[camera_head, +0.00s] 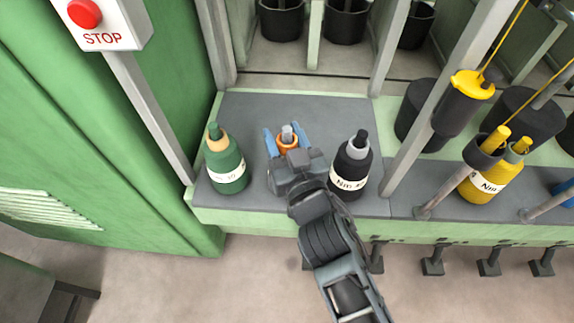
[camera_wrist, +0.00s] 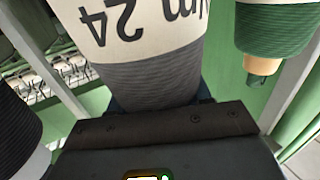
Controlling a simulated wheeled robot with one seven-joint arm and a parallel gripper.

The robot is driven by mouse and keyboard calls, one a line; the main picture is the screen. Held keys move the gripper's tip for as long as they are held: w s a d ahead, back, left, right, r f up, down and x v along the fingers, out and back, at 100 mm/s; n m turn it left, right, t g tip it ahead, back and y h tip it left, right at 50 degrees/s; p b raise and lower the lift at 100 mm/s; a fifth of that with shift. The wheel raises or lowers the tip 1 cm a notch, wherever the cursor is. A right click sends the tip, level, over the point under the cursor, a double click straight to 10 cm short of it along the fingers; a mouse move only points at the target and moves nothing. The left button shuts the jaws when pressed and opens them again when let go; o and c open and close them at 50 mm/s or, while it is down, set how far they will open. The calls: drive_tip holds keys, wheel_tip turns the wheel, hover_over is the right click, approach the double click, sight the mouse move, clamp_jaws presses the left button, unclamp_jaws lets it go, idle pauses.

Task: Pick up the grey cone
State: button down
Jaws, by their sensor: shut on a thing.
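The grey cone (camera_head: 287,133) stands on the grey shelf between the green and black cones. In the head view only its grey tip and orange collar show clearly; my gripper hides its body. My gripper (camera_head: 286,140) reaches over it from the front, with one blue finger on each side, and is shut on it. In the wrist view the grey cone (camera_wrist: 165,80) fills the middle, showing grey yarn and a white label reading "Nm 24". I cannot tell whether it is lifted off the shelf.
A green cone (camera_head: 225,165) stands close on the left and a black cone (camera_head: 351,168) close on the right. A slanted metal post (camera_head: 428,105) rises right of the shelf. A green cabinet (camera_head: 110,150) bounds the left.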

drive_tip(key=shift+r, duration=0.1)
wheel_tip(320, 180, up, 10)
drive_tip(key=p, duration=0.3)
idle(0.3)
idle(1.0)
